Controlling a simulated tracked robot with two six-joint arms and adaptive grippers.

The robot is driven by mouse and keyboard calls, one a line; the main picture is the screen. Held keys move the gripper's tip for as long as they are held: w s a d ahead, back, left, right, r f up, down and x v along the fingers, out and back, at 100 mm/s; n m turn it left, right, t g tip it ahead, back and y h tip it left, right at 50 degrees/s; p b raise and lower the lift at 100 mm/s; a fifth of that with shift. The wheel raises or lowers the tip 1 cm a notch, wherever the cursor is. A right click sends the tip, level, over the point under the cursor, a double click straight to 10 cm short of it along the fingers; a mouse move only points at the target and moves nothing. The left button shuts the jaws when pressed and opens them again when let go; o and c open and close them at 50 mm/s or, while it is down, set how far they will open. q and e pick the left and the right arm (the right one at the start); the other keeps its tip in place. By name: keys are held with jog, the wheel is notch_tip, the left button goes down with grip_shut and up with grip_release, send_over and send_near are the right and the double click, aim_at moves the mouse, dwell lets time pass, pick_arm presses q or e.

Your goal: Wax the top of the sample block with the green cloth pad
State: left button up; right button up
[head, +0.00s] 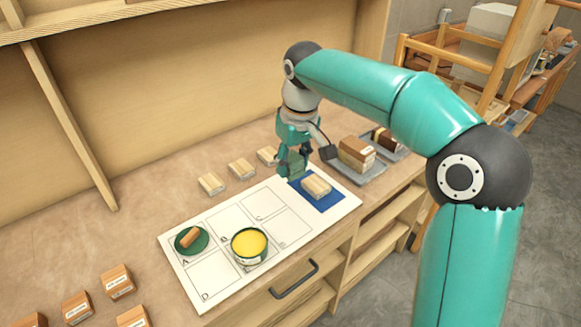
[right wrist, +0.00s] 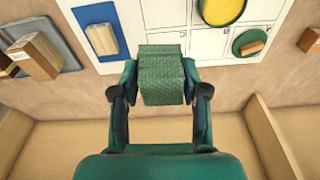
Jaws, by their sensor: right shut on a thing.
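My right gripper (head: 293,150) is shut on the green cloth pad (head: 290,165). In the right wrist view the pad (right wrist: 164,72) is a textured green block between the two fingers (right wrist: 161,84). The sample block (head: 316,185) is pale wood and lies on a blue mat (head: 328,202) at the right end of the white sheet. The pad is behind and left of the block in the head view, and beside the block (right wrist: 101,39) in the wrist view. They look apart; the pad's height is hard to judge. My left gripper is not in view.
An open tin of yellow wax (head: 249,243) stands on the white lettered sheet (head: 213,285). Left of it is a green disc (head: 200,246) with a small brown piece on it. Several wooden blocks sit around the sheet. A grey tray (head: 372,173) with a larger block is at right.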

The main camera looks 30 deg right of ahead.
jog(key=shift+w+f+m, duration=0.2)
jog(key=shift+w+m, duration=0.2)
jog(key=w+a+f+m, duration=0.1)
jog(key=a+f, duration=0.4)
jog(key=f, duration=0.1)
jog(key=n, duration=0.2)
send_over(249, 243)
jog(key=f, duration=0.3)
jog(key=shift+s+d+f+b, duration=0.1)
jog(key=shift+d+f+b, duration=0.1)
jog(key=shift+f+b, duration=0.15)
jog(key=shift+a+f, duration=0.15)
jog(key=shift+a, duration=0.1)
jog(key=shift+f+b, duration=2.3)
jog(key=shift+f, duration=0.55)
jog(key=shift+f+b, duration=0.4)
jog(key=shift+f, duration=0.1)
jog(key=shift+r, duration=0.15)
notch_tip(249, 243, up, 7)
jog(key=p, duration=0.5)
